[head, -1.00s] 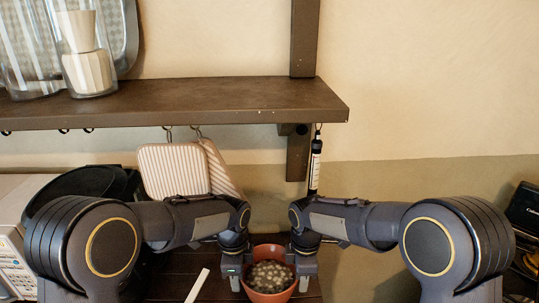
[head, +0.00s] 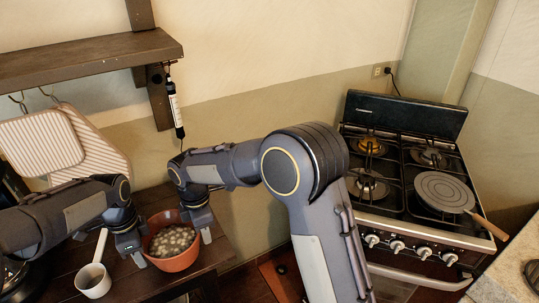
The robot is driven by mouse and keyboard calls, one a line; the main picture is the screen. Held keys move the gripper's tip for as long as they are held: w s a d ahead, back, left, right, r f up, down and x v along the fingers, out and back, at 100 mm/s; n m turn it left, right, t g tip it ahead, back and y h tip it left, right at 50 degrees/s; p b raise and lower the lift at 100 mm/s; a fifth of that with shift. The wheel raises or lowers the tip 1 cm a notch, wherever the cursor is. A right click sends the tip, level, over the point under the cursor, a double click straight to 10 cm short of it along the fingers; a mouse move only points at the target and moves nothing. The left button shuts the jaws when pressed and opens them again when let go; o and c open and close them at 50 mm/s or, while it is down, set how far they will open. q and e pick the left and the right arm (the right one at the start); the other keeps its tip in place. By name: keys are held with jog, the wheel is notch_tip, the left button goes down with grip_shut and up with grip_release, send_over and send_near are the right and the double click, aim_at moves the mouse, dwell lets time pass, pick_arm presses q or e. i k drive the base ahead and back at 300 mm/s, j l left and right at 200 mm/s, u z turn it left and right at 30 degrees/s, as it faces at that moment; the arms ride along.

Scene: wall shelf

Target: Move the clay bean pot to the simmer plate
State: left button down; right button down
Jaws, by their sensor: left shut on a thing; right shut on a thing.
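The clay bean pot (head: 176,263) is a reddish-brown bowl filled with pale beans, upright at the lower left of the head view. My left gripper (head: 136,254) is shut on its left side. My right gripper (head: 205,232) is shut on its right side. The pot is over the dark wooden table; I cannot tell whether it touches it. The simmer plate (head: 443,191) is a round grey disc with a wooden handle, lying on the front right burner of the stove (head: 392,205). Its top is bare. The pot is well left of it.
A white ladle-like cup with a long handle (head: 93,280) lies on the table (head: 62,262) left of the pot. A wall shelf (head: 90,58) hangs above, with striped pot holders (head: 40,145) and a black lighter-like tool (head: 174,105). A pale counter (head: 515,265) is at the right.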

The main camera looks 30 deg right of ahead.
aim_at(444, 190)
jog(key=k+l+z, duration=0.15)
jog(key=z, duration=0.8)
